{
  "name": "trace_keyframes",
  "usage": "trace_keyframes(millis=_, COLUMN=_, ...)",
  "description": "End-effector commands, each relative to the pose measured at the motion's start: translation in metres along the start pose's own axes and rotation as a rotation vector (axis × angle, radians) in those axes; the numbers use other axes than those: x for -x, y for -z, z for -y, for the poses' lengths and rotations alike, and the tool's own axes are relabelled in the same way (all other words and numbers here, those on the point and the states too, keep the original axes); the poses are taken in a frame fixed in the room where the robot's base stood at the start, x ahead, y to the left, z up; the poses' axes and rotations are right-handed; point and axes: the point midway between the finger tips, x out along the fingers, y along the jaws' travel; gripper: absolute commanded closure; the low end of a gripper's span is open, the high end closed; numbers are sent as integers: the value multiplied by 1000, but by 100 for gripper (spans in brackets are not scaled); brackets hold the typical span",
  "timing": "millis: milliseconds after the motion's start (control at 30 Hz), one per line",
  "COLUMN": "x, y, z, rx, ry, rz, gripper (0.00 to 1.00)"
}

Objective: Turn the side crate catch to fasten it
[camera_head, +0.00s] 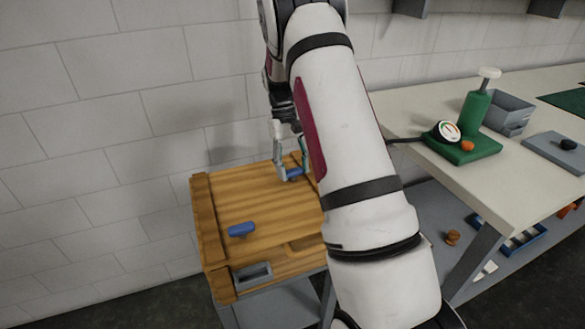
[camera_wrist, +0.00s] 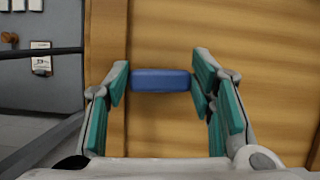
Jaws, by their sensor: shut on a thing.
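A wooden crate (camera_head: 270,205) stands on a grey stand. A blue catch (camera_head: 241,229) sits on its top, near the front left, with nothing touching it. A second blue catch (camera_head: 295,172) lies near the crate's far edge, partly hidden by my gripper (camera_head: 292,176). In the wrist view this blue catch (camera_wrist: 160,80) lies crosswise between the teal pads of my gripper (camera_wrist: 160,92), which is shut on its two ends. My arm hides the right part of the crate in the head view.
A pale workbench (camera_head: 420,105) stands to the right, bearing a green device (camera_head: 468,140) with a gauge, a grey bin (camera_head: 508,112) and a grey plate (camera_head: 556,150). A lower shelf (camera_head: 440,255) holds a blue tray (camera_head: 520,238). A block wall (camera_head: 110,120) rises close behind the crate.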

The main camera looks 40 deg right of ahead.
Motion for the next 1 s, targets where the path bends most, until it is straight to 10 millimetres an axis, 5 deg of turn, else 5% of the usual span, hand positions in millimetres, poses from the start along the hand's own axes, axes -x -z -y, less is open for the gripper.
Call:
trace_keyframes(millis=733, x=0, y=0, z=0, rx=-77, ry=33, rz=-1, gripper=78)
trace_keyframes(millis=767, x=0, y=0, z=0, rx=-77, ry=32, rz=-1, gripper=44)
trace_keyframes(millis=800, x=0, y=0, z=0, rx=-77, ry=32, rz=-1, gripper=34)
trace_keyframes(millis=1000, x=0, y=0, z=0, rx=-76, ry=32, rz=-1, gripper=30)
